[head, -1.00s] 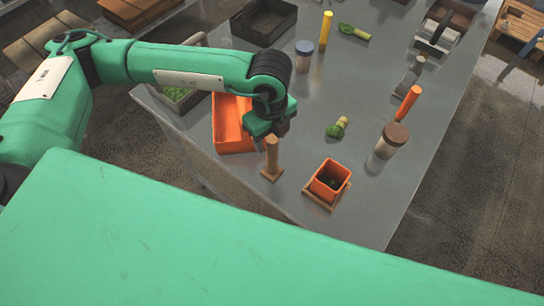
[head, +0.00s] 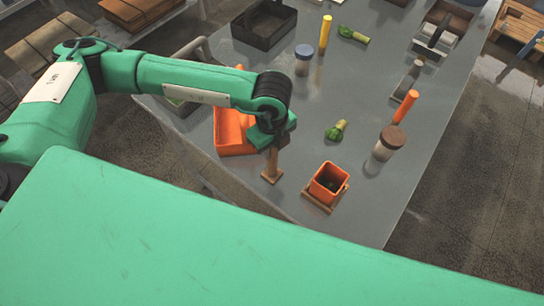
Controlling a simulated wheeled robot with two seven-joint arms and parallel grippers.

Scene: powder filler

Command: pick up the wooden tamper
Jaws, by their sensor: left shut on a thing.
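The wooden tamper (head: 272,168) stands upright on the grey table near its front edge, a brown handle on a flat square base. My left gripper (head: 271,147) is above it, pointing down, and is shut on the top of the handle. The fingertips are small and partly hidden by the gripper body. The tamper's base appears to be at table level; I cannot tell if there is a gap under it. My right gripper is not in view.
An orange square cup (head: 329,182) on a wooden base (head: 313,201) stands right of the tamper. An orange bin (head: 231,134) is just left.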

